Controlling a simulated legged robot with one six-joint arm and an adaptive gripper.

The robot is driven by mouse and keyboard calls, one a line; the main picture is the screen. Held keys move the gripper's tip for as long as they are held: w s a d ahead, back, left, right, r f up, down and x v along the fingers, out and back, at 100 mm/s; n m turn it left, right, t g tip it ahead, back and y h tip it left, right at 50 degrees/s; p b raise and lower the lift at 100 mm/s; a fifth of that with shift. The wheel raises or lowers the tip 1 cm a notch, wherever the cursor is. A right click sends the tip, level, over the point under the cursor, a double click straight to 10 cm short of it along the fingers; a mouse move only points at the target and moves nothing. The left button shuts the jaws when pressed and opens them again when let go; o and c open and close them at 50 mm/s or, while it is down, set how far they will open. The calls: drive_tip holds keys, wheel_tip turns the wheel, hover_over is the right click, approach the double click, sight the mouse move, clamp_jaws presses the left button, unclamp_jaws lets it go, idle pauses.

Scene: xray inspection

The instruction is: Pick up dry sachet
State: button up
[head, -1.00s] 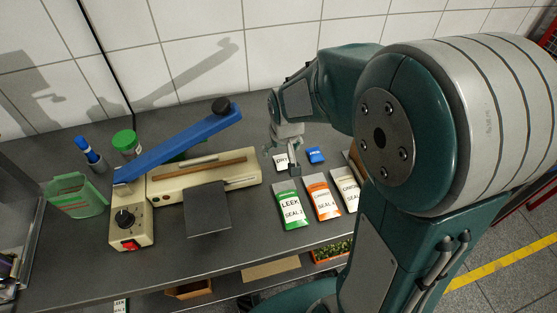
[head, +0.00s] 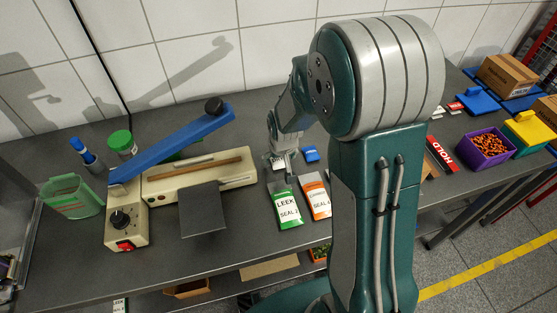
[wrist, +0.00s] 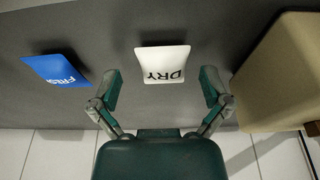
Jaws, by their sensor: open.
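The dry sachet is a small white packet marked "DRY" (wrist: 163,64) lying on the grey bench in the wrist view. My gripper (wrist: 161,88) is open, with one finger on each side of the sachet and a gap on both sides. In the head view my gripper (head: 280,162) is low over the bench, right of the sealing machine, and mostly hides the sachet. I cannot tell its exact height above the bench.
A blue sachet (wrist: 58,70) lies left of the dry sachet in the wrist view. The beige sealer (wrist: 285,75) stands at right. In the head view, the green leek packet (head: 288,204) and an orange packet (head: 316,197) lie in front of my gripper.

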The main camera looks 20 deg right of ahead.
drive_tip(key=shift+a, duration=0.25)
drive_tip(key=c, duration=0.9)
drive_tip(key=shift+c, duration=0.2)
